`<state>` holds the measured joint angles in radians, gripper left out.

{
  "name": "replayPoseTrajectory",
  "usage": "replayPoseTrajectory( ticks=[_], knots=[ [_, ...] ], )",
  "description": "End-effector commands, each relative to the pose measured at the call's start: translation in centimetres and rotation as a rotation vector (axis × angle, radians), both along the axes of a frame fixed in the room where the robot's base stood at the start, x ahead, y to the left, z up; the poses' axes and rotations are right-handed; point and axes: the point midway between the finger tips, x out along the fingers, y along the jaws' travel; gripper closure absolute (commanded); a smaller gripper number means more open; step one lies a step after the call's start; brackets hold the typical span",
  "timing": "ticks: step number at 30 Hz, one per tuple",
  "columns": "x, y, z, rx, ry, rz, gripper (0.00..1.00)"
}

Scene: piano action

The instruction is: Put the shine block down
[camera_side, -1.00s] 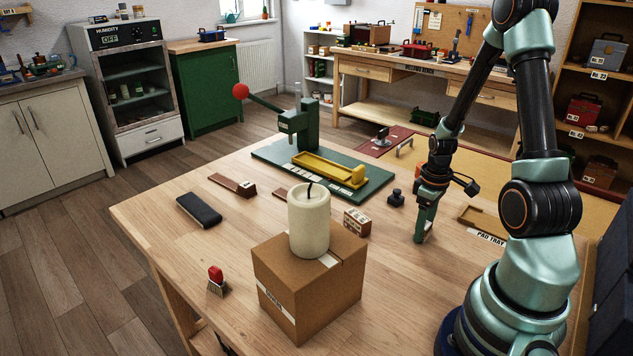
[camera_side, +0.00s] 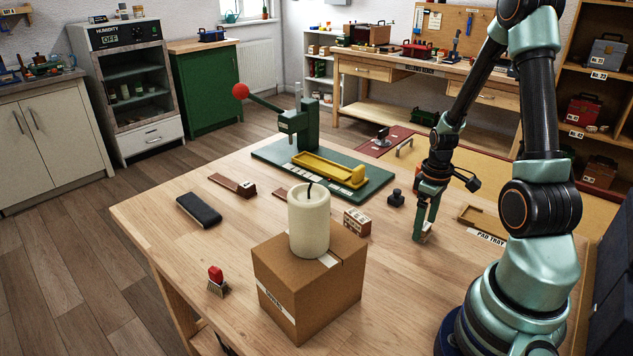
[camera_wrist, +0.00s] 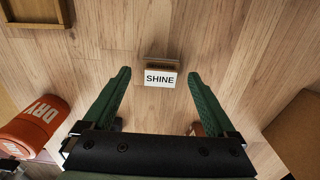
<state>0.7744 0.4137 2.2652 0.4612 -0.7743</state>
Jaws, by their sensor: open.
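The shine block (camera_wrist: 161,79) is a small brown block with a white SHINE label. In the wrist view it rests on the wooden tabletop, between and slightly beyond my gripper's (camera_wrist: 159,76) two green fingers. The fingers are spread wide, with a clear gap on each side of the block. In the side view my gripper (camera_side: 424,237) is low over the right part of the table, its tips near the wood. The block is small and mostly hidden by the fingers there.
The pad tray (camera_side: 468,218) lies just right of my gripper. A black knob (camera_side: 396,198) stands to its left. A cardboard box (camera_side: 309,288) bears a candle (camera_side: 309,222). In the wrist view an orange DRY container (camera_wrist: 35,127) is at left. Bare wood surrounds the block.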

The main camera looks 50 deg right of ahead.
Motion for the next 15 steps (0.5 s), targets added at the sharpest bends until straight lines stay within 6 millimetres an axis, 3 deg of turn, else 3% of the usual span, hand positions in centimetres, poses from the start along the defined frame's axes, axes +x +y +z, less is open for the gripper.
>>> replayPoseTrajectory(
  ticks=[15],
  knots=[
    [0.0, 0.0, 8.6, -0.004, -0.004, 0.000, 0.08]
  ],
)
